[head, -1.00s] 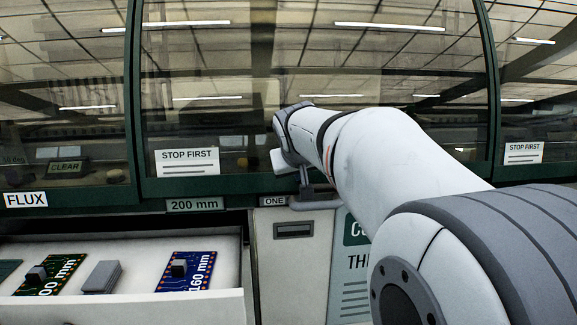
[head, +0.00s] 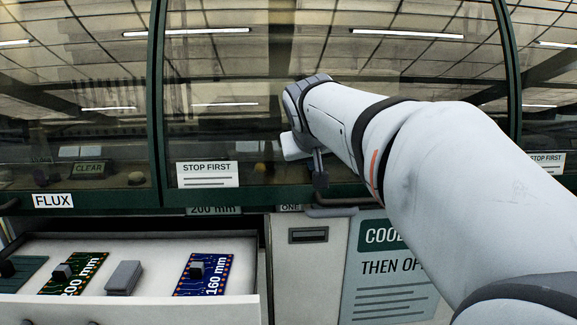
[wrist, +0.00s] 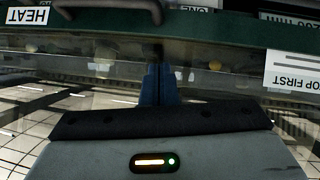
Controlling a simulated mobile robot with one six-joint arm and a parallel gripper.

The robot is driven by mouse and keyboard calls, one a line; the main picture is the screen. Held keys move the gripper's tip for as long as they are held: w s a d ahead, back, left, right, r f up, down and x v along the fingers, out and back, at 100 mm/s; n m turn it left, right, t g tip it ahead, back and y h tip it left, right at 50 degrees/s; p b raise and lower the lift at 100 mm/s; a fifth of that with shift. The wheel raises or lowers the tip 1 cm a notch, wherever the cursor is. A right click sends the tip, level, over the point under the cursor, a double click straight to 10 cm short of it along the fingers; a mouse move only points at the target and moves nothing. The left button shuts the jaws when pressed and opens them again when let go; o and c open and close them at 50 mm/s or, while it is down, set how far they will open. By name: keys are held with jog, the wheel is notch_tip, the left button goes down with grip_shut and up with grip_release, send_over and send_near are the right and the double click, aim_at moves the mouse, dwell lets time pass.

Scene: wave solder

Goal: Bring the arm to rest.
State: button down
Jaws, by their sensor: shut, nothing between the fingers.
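My arm reaches in from the right in the head view, its wrist raised in front of the glass hood (head: 230,120). In the wrist view my gripper (wrist: 157,70) shows as two dark blue fingers close together, shut with nothing between them. They point toward the green frame of the hood.
An open drawer (head: 130,307) at lower left holds a green board (head: 85,270), a blue board (head: 205,272) and a grey block (head: 124,278). A grey bar handle (head: 330,212) is just below my wrist. A cooling sign (head: 385,270) is on the lower front.

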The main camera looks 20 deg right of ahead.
jog(key=s+a+f+n+g+y+p, duration=0.1)
jog(key=s+a+g+y+p, duration=0.1)
jog(key=s+p, duration=0.8)
jog(key=s+a+f+g+y+p, duration=0.1)
jog(key=s+a+g+p, duration=0.2)
jog(key=s+a+p, duration=0.4)
jog(key=s+p, duration=0.4)
jog(key=shift+f+n+g+y, duration=0.15)
jog(key=shift+n+g+y, duration=0.25)
jog(key=shift+s, duration=0.1)
